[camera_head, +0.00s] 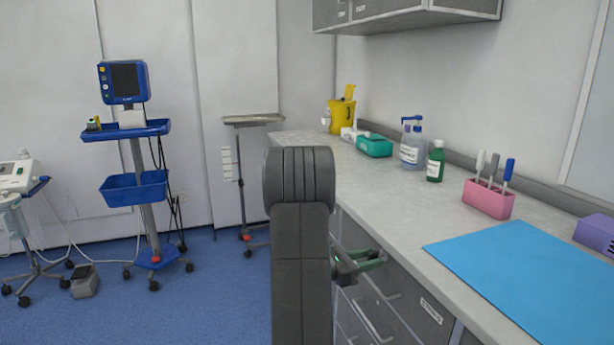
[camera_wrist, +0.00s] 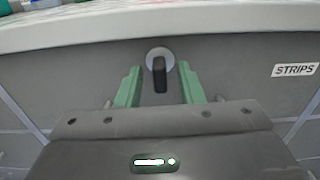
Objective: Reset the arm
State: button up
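My arm, dark grey, stands upright in the middle of the head view. My gripper (camera_head: 372,260) reaches right from behind it, at the drawer fronts below the counter edge. In the wrist view my gripper (camera_wrist: 160,70) has its two green fingers spread apart, with nothing held. A dark upright knob on a round pale base (camera_wrist: 160,55) shows between the fingers, with a gap on each side. It is on a grey front beside a "STRIPS" label (camera_wrist: 295,69). I cannot tell how far the fingertips are from that front.
The counter (camera_head: 345,180) runs along the right, with a blue mat (camera_head: 530,280), a pink holder (camera_head: 488,199), bottles and a yellow bin (camera_head: 342,117) on it. Grey drawers (camera_head: 400,305) lie below. A blue monitor cart (camera_head: 138,180) and a tray stand (camera_head: 252,120) stand behind.

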jog(key=shift+w+d, duration=0.25)
jog(key=shift+d, duration=0.45)
jog(key=v, duration=1.4)
jog(key=x, duration=1.4)
jog(key=shift+d+f, duration=0.1)
jog(key=shift+d, duration=0.05)
jog(key=shift+f+m+b, duration=0.2)
jog(key=shift+m+b, duration=0.3)
jog(key=shift+b, duration=0.35)
jog(key=shift+a+m+b, duration=0.2)
jog(key=shift+m+b, duration=0.25)
jog(key=shift+m, duration=0.05)
jog(key=m+b, duration=0.5)
jog(key=shift+m, duration=0.3)
jog(key=m+b, duration=0.3)
jog(key=m, duration=0.1)
jog(key=shift+r+m, duration=0.15)
jog(key=shift+m, duration=0.25)
jog(key=m+b, duration=0.2)
jog(key=m, duration=0.2)
jog(key=shift+r+m, duration=0.15)
jog(key=shift+m, duration=0.15)
